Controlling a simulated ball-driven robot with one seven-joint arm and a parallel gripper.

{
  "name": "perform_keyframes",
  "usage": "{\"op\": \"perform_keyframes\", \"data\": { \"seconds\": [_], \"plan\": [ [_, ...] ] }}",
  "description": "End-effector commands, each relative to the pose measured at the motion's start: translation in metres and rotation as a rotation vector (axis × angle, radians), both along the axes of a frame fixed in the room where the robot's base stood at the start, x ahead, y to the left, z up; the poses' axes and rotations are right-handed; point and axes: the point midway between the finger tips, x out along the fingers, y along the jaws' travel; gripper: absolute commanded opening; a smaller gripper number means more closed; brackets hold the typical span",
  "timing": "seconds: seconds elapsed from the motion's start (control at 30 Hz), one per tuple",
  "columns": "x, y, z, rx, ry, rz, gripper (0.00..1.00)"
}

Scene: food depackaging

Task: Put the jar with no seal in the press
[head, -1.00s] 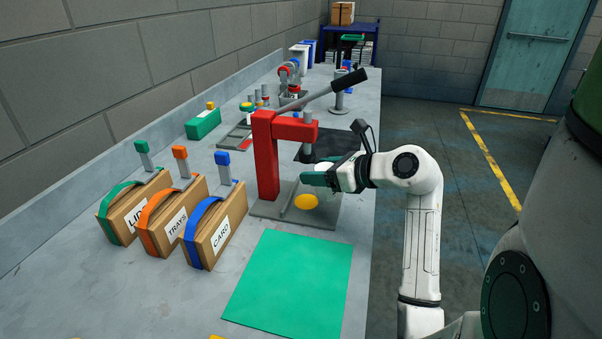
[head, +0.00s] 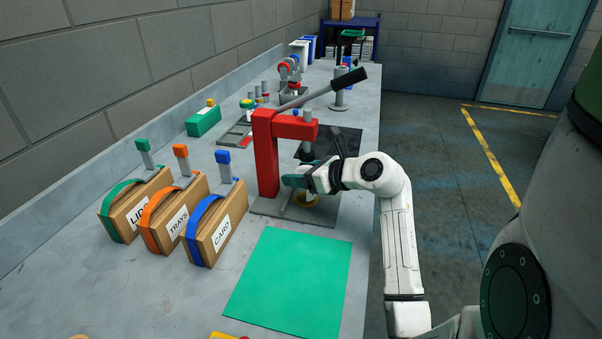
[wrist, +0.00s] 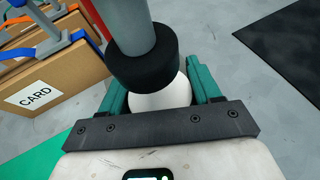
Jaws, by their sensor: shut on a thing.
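The red press (head: 266,155) stands on the bench with its dark lever raised to the right. My gripper (head: 295,181) is at the press, under its arm and just above its base plate. In the wrist view my green fingers (wrist: 162,92) are shut on a white jar (wrist: 160,98). The press's grey ram with its black pad (wrist: 145,68) hangs over the jar and hides part of its top. I cannot tell whether the jar touches the base.
Three cardboard boxes, labelled LIDS (head: 133,212), TRAYS (head: 173,218) and CARD (head: 216,232), stand left of the press. A clear green mat (head: 290,283) lies in front. A black mat (head: 330,144) lies behind, and a green box (head: 203,122) stands further back left.

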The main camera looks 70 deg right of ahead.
Motion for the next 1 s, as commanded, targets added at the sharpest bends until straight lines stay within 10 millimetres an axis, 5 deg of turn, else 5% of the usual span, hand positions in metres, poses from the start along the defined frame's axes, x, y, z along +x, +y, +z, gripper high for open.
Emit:
{"op": "perform_keyframes", "data": {
  "seconds": [0.07,0.1,0.33,0.67,1.0],
  "plan": [
    [0.000,0.000,-0.003,0.001,0.000,0.001,0.27],
    [0.000,0.000,-0.002,0.001,0.000,0.000,0.66],
    [0.000,0.000,-0.002,0.000,0.000,0.000,0.88],
    [-0.001,0.000,0.002,0.000,0.000,-0.001,0.88],
    [-0.054,0.016,0.023,-0.002,0.000,-0.004,0.88]
  ]
}}
